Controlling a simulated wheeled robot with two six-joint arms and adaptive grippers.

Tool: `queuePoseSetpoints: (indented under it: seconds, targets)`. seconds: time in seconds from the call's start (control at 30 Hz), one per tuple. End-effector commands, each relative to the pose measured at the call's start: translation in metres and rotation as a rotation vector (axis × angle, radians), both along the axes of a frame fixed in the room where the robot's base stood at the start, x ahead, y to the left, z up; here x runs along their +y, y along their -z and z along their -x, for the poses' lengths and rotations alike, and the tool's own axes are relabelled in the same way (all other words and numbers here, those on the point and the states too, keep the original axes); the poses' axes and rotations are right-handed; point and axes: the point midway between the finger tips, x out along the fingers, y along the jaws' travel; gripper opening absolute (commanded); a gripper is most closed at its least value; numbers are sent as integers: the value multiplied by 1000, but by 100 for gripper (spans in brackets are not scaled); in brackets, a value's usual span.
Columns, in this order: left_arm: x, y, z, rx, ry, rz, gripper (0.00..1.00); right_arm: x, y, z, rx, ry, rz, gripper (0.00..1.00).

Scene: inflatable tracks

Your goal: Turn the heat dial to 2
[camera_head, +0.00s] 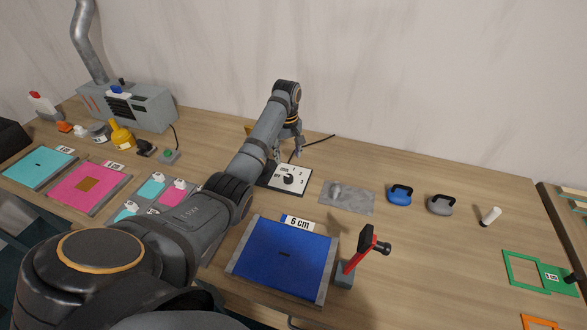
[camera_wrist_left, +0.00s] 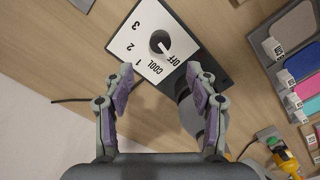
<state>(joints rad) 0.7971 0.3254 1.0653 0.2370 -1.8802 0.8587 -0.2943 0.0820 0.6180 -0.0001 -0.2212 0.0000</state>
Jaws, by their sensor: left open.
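My left gripper (camera_head: 290,147) is above the far side of the panel. In the left wrist view its two fingers (camera_wrist_left: 158,76) are apart with nothing between them, at the panel's near edge and short of the knob. My right gripper is in neither view.
A blue mat (camera_head: 284,255) marked 6 cm and a red-and-black tool (camera_head: 362,250) stand in front. A grey sheet (camera_head: 347,197) and blue (camera_head: 400,194) and grey (camera_head: 440,204) handled blocks are to the right. A black cable runs behind the dial.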

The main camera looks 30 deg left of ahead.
Motion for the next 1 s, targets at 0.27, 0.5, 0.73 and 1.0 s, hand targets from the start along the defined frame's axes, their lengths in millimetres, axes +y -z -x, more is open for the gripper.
queuePoseSetpoints:
  seconds: [0.27,0.5,0.73,1.0]
  targets:
    - [-1,49,1,5,1,0,57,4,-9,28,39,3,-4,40]
    - [0,92,1,3,0,2,57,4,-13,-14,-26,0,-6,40]
    - [0,103,0,0,1,0,57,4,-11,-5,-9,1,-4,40]
    - [0,103,0,1,1,-1,44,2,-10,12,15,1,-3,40]
